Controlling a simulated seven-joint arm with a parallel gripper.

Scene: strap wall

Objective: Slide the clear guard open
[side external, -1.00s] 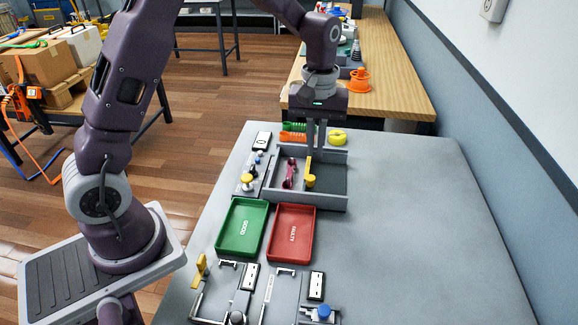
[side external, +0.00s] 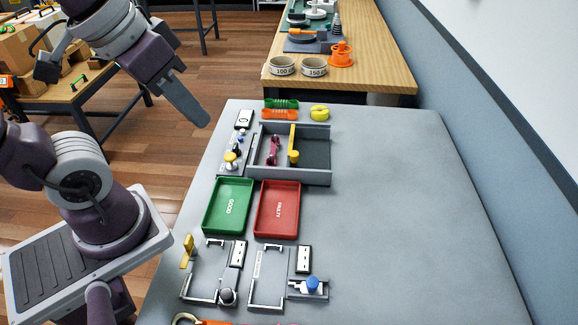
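A grey open-topped box (side external: 290,177) sits on the far left part of the table. Inside it a yellow strip with a round yellow knob (side external: 293,157) stands near the middle. A dark red handle-like part (side external: 273,150) lies to its left. The floor to the right of the strip looks dark. I cannot make out the clear guard's panel itself; the yellow strip may be its edge. My gripper (side external: 205,122) is up and left of the box, off the table's left edge, apart from everything. Its fingers overlap from this side, so their opening is hidden.
A green tray (side external: 206,218) and a red tray (side external: 257,225) stand in front of the box. Two grey fixtures (side external: 213,301) (side external: 268,306) are nearer. A small panel with a yellow knob (side external: 231,158) is left of the box. The table's right side (side external: 420,220) is clear.

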